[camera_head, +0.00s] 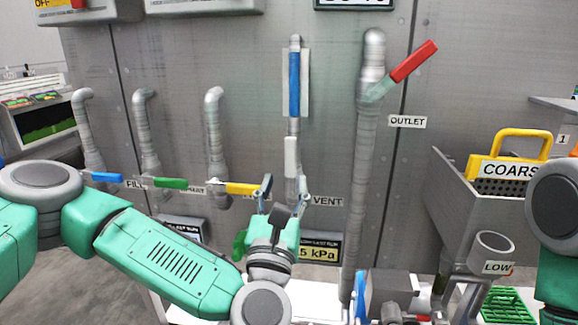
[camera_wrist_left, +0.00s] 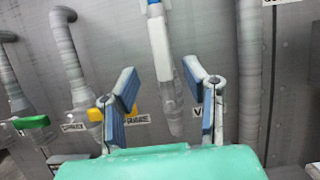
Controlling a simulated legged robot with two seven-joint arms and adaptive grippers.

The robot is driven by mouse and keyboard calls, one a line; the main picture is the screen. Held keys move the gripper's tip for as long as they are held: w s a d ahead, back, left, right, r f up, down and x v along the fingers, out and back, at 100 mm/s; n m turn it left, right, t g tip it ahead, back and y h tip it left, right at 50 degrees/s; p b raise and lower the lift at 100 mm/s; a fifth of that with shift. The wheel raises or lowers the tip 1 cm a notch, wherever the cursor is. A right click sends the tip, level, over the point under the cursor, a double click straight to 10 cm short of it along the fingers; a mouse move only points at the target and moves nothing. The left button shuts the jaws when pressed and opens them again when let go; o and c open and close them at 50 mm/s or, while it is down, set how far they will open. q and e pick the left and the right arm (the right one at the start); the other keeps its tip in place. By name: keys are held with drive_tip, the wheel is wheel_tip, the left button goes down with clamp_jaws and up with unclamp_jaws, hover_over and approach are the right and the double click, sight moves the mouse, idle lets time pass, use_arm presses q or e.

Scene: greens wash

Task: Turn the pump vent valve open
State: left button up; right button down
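The VENT label (camera_head: 327,201) is on the grey panel beside a vertical pipe. A white lever (camera_head: 290,157) hangs straight down along that pipe; it also shows in the left wrist view (camera_wrist_left: 158,48). A blue lever (camera_head: 294,84) stands upright above it on a pale plate. My left gripper (camera_head: 285,184) is open just below the white lever. In the left wrist view its blue-padded fingers (camera_wrist_left: 160,82) are spread either side of the pipe, with nothing between them that I can see gripped. My right gripper is outside the views; only part of that arm shows.
Blue, green and yellow levers (camera_head: 241,188) lie sideways on pipes to the left. A red lever (camera_head: 413,62) tilts up by the OUTLET label (camera_head: 407,121). A grey sink with a yellow-handled basket (camera_head: 510,150) stands right. A gauge display (camera_head: 320,247) sits below.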

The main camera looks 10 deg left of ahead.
use_arm(q)
drive_tip(key=v, duration=0.5)
